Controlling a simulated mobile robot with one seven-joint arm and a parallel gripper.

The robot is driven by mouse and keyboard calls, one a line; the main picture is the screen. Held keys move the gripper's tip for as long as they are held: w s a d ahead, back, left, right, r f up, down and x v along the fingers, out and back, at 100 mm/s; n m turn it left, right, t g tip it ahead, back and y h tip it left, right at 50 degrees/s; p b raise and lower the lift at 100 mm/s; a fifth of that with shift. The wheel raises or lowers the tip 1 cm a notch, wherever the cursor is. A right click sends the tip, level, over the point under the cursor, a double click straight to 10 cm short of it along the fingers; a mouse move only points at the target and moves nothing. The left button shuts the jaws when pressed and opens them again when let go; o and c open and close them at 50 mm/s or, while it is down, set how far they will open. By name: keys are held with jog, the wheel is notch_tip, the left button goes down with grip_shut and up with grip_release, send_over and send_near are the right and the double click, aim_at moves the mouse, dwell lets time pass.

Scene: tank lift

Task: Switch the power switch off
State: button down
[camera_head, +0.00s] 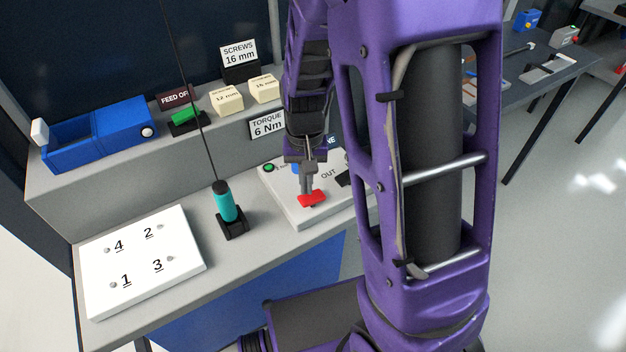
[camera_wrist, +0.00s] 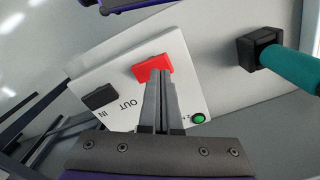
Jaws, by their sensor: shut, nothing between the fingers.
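A white control panel (camera_head: 297,216) lies on the workbench, partly hidden by my arm. A red switch (camera_head: 312,200) sits on it, and the red switch also shows in the wrist view (camera_wrist: 150,68). My gripper (camera_head: 307,188) is shut and empty, pointing down with its fingertips at the red switch. In the wrist view the fingertips (camera_wrist: 160,76) overlap the lower edge of the red piece; I cannot tell whether they touch it. No label reading "power" is legible. A green round light (camera_wrist: 199,118) shows on the panel near the gripper.
A black piece (camera_wrist: 99,97) sits on the panel beside the "OUT" and "IN" lettering. A teal screwdriver (camera_head: 224,203) stands in a black holder left of the panel. A numbered white plate (camera_head: 190,232) lies further left. A blue box (camera_head: 115,128) and signs stand on the raised shelf.

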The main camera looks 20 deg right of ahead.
jog(key=shift+f+b, duration=0.85)
jog(key=shift+f, duration=0.3)
dwell(0.4)
jog(key=shift+r, duration=0.1)
notch_tip(320, 180, up, 7)
jog(key=p, duration=0.6)
dwell(0.4)
